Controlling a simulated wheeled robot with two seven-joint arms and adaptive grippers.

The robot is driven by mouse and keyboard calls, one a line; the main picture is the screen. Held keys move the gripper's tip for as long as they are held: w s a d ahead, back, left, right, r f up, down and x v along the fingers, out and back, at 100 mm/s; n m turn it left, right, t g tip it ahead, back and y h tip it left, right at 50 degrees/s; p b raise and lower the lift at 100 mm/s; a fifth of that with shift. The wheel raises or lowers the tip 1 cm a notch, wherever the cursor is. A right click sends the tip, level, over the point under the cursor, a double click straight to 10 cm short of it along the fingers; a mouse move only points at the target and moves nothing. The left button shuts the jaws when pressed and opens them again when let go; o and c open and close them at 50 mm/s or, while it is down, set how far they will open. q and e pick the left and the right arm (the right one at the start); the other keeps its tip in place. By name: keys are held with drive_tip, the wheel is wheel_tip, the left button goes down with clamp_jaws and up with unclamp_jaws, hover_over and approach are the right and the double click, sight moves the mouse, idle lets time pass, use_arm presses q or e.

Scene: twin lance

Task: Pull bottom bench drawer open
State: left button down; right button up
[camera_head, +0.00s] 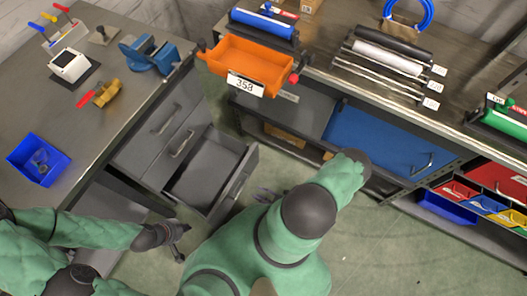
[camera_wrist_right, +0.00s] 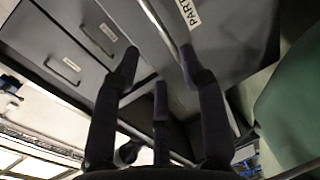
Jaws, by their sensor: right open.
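The grey bench drawer (camera_head: 205,170) stands pulled out of the cabinet, its empty inside visible in the head view. It sits below two shut drawer fronts with bar handles (camera_head: 181,143). My right gripper (camera_head: 266,195) is just outside the drawer's front panel, mostly hidden under my arm. In the right wrist view its dark fingers (camera_wrist_right: 158,68) are spread apart. A grey panel with a partly visible label (camera_wrist_right: 193,12) and a metal bar lie before them; contact with the bar is unclear. My left gripper (camera_head: 178,242) is open and empty, in front of and below the drawer.
A blue bin (camera_head: 39,160), a blue vise (camera_head: 150,54) and small tools sit on the left bench. Green floor is free between the benches.

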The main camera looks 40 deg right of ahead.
drive_tip(key=shift+v, duration=0.9)
